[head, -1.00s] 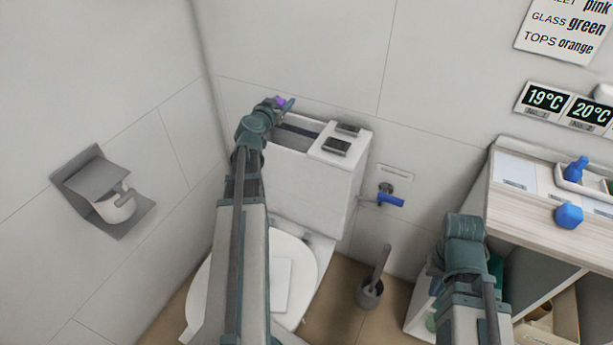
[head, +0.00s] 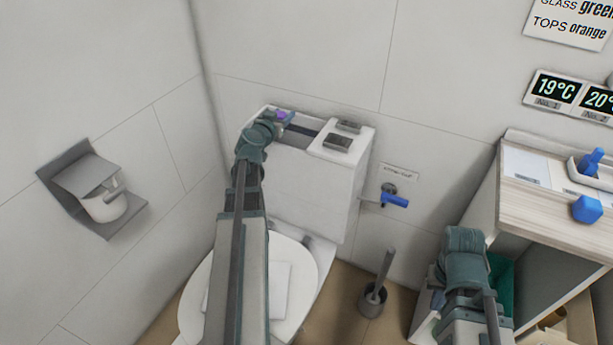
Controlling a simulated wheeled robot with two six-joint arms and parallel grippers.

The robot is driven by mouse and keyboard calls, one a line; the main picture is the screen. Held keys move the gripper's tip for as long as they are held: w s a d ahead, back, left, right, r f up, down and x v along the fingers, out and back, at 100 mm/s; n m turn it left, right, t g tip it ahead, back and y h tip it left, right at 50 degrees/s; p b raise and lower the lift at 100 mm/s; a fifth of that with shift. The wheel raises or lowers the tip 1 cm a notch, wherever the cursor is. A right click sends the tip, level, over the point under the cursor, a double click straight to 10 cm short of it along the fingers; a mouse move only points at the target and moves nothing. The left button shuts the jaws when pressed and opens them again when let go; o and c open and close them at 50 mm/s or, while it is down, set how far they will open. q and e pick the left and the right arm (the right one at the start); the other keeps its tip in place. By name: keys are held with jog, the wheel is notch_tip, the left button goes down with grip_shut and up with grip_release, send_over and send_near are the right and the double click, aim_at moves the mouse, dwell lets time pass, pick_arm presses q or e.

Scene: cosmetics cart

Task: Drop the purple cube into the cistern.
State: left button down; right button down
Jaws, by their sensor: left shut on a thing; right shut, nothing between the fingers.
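The purple cube (head: 281,115) is a small purple shape at the tip of my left gripper (head: 283,118). My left gripper is shut on it, over the left part of the open-topped cistern (head: 311,170). The white cistern stands against the back wall, and its dark opening (head: 303,130) shows to the right of the gripper. I cannot tell how far the cube is above or below the rim. My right gripper is hidden behind its own wrist at the lower right.
A lid section with two dark buttons (head: 337,142) covers the cistern's right end. A blue-handled valve (head: 394,200) is on the wall to the right. A toilet brush (head: 374,298) stands on the floor. A shelf unit (head: 560,195) with blue objects is at the right.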

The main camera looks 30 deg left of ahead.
pick_arm(q)
jog(key=shift+c, duration=1.3)
grip_release()
jog(key=p+v, duration=0.1)
jog(key=v, duration=0.6)
jog(key=shift+s, duration=0.25)
jog(key=shift+d, duration=0.1)
